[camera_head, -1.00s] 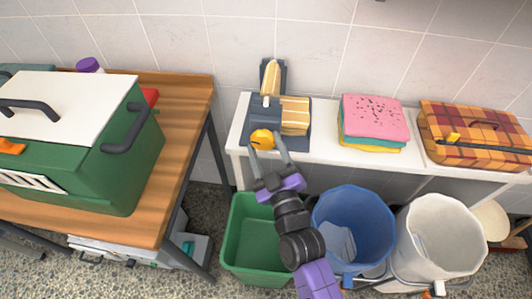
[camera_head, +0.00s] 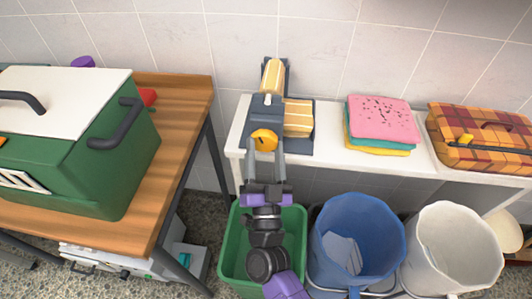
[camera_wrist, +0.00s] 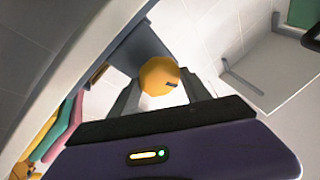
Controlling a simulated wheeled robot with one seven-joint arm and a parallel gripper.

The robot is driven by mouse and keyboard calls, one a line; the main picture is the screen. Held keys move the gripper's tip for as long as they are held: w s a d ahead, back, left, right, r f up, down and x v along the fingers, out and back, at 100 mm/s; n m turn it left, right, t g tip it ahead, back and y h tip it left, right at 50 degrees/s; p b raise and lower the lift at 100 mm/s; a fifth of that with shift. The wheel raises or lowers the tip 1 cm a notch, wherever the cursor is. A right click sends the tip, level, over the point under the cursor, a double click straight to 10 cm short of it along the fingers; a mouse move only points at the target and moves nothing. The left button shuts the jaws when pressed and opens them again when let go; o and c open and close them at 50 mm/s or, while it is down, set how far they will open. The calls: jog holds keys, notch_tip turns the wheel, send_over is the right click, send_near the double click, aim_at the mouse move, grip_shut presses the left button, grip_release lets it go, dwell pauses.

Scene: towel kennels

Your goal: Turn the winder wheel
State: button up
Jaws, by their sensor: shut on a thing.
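The winder (camera_head: 270,112) is a dark grey device with cream-and-yellow striped rolls, standing at the left end of a white shelf. Its orange wheel (camera_head: 264,140) is on the front face, with a small dark mark on it. My gripper (camera_head: 265,150) reaches up from below with its two fingers on the wheel, one on each side. In the wrist view the orange wheel (camera_wrist: 158,76) sits between the fingertips, and my gripper (camera_wrist: 160,92) is shut on it.
Folded towels (camera_head: 382,124) and a plaid case (camera_head: 480,138) lie farther right on the white shelf (camera_head: 420,158). A green bin (camera_head: 235,250), a blue bin (camera_head: 355,235) and a white bin (camera_head: 450,245) stand below. A wooden table (camera_head: 175,110) with a green box (camera_head: 85,160) is at left.

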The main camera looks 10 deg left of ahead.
jog(key=m+h+b, duration=0.1)
jog(key=m, duration=0.1)
jog(key=m+h, duration=0.2)
jog(key=m+h+b, duration=0.1)
jog(key=m, duration=0.2)
jog(key=shift+a+f+t+b, duration=0.25)
jog(key=shift+f+t+b, duration=0.05)
jog(key=m+h+b, duration=0.1)
jog(key=m, duration=0.2)
jog(key=m+h+b, duration=0.1)
jog(key=m+h, duration=0.1)
jog(key=m, duration=0.1)
jog(key=shift+a+g+h, duration=0.15)
jog(key=shift+g+h, duration=0.15)
jog(key=shift+g, duration=0.1)
jog(key=m+g+h+b, duration=0.1)
jog(key=m, duration=0.2)
jog(key=m+g+h, duration=0.1)
jog(key=m, duration=0.2)
jog(key=shift+a+r+h+b, duration=0.15)
jog(key=shift+r+h+b, duration=0.05)
jog(key=shift+h+b, duration=0.15)
jog(key=shift+r+m+g+h+b, duration=0.1)
jog(key=shift+m+g+h+b, duration=0.4)
jog(key=shift+m, duration=1.05)
jog(key=shift+r+m+g+h, duration=0.1)
jog(key=shift+m+g, duration=0.7)
jog(key=shift+m, duration=0.75)
jog(key=o, duration=1.4)
jog(key=shift+a, duration=0.1)
